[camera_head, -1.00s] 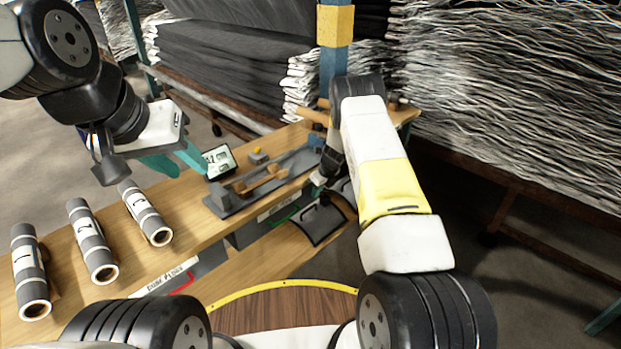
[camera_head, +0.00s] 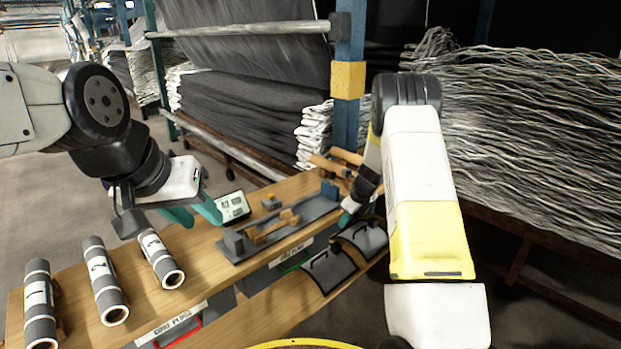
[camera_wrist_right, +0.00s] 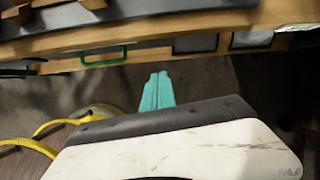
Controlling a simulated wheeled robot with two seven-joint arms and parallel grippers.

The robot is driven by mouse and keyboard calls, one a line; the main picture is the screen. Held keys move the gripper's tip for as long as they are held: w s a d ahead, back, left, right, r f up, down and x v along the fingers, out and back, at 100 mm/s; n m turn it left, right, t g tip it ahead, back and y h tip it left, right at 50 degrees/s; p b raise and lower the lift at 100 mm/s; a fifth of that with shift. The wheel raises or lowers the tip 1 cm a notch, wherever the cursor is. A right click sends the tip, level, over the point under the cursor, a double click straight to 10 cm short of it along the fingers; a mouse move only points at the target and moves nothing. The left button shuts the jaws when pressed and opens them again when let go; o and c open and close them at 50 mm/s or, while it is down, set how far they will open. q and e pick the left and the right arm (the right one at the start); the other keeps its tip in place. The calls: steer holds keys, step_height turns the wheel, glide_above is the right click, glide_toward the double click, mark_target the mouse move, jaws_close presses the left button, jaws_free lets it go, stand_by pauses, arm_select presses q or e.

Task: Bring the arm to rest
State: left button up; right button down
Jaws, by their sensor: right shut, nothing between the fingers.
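My right arm (camera_head: 425,180) is raised at the right of the head view, bent, its forearm reaching back toward the bench. Its gripper (camera_head: 347,214) is partly hidden there, near the bench's right end. In the right wrist view the gripper's teal fingers (camera_wrist_right: 158,92) are together and empty, over floor, just off the bench edge. My left gripper (camera_head: 194,212) is at the left, above the bench, between the rolls and the small display; its teal fingers stand apart with nothing seen between them.
Three grey rolls (camera_head: 104,280) lie on the wooden bench (camera_head: 220,300). A grey tray with a wooden piece (camera_head: 272,228) and a small display (camera_head: 234,207) sit further along. Black-lidded bins (camera_head: 330,270) are at the bench's front. Racks of dark sheets (camera_head: 240,110) stand behind; a blue post (camera_head: 347,100) is close to my right arm.

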steer(key=s+a+r+n, duration=0.1)
steer(key=s+r+n, duration=0.35)
steer(key=r, duration=0.35)
steer(key=s+a+r+n+t+y, duration=0.1)
steer(key=s+a+r+n, duration=0.1)
steer(key=s+r+n, duration=0.45)
steer(key=s+a+r+n, duration=0.1)
steer(key=s+r, duration=0.2)
steer(key=r, duration=0.7)
steer(key=s+r+n, duration=0.3)
steer(key=s+n, duration=0.4)
steer(key=s, duration=0.5)
steer(key=s+r+n+t+h, duration=0.1)
steer(key=s+r+n, duration=0.3)
steer(key=s+n, duration=0.4)
steer(key=s, duration=0.5)
steer(key=shift+s+t+h, duration=0.2)
steer(key=shift+t+h, duration=0.1)
steer(key=shift+a, duration=0.1)
